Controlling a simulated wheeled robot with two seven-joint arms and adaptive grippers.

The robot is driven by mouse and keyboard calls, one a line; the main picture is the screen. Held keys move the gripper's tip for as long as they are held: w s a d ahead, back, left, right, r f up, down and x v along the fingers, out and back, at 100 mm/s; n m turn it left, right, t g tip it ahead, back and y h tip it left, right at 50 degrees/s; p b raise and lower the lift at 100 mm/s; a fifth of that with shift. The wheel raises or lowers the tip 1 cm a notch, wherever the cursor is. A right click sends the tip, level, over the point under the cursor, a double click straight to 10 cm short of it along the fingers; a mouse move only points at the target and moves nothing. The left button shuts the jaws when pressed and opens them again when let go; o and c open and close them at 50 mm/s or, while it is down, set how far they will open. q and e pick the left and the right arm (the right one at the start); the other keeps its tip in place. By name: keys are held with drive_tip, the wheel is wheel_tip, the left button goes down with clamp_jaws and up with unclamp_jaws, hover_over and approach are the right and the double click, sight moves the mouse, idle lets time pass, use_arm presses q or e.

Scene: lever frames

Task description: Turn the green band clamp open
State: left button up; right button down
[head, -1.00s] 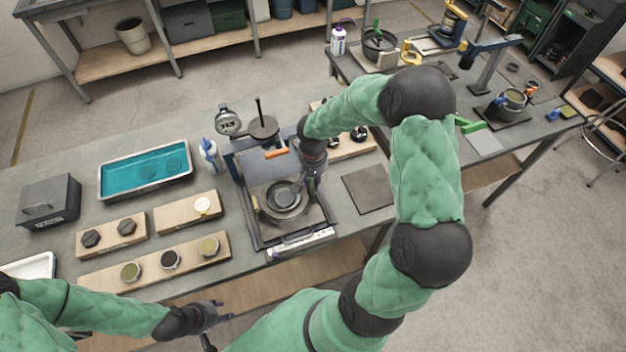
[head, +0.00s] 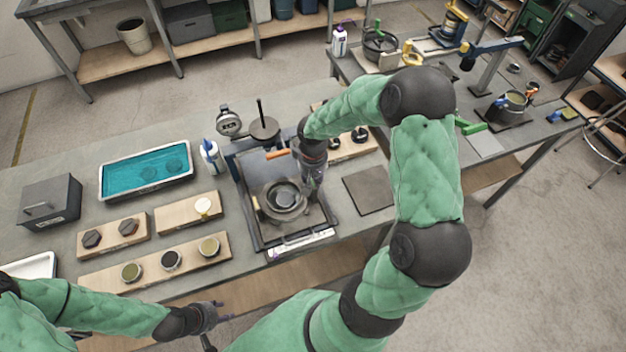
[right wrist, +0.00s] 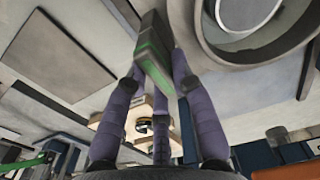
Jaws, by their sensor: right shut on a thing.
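In the right wrist view, a flat handle with a green side (right wrist: 153,55) lies between the purple fingers of my right gripper (right wrist: 160,75), which is shut on it. A round grey metal rim (right wrist: 225,52) is just beside it. In the head view, my right gripper (head: 314,184) reaches down at the right side of the round pot (head: 284,196) on the dark framed fixture. The green handle is hidden there by the gripper. My left gripper (head: 212,314) is near the bench's front edge, away from the fixture; its finger opening is too small to read.
A dark press frame (head: 250,215) with an orange-tipped lever (head: 278,154) surrounds the pot. A teal tray (head: 146,170), a white bottle (head: 210,156) and wooden boards with round pieces (head: 165,262) stand to the left. A flat dark plate (head: 369,190) lies to the right.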

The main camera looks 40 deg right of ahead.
drive_tip(key=c, duration=1)
unclamp_jaws()
drive_tip(key=shift+c, duration=0.2)
drive_tip(key=shift+m, duration=0.3)
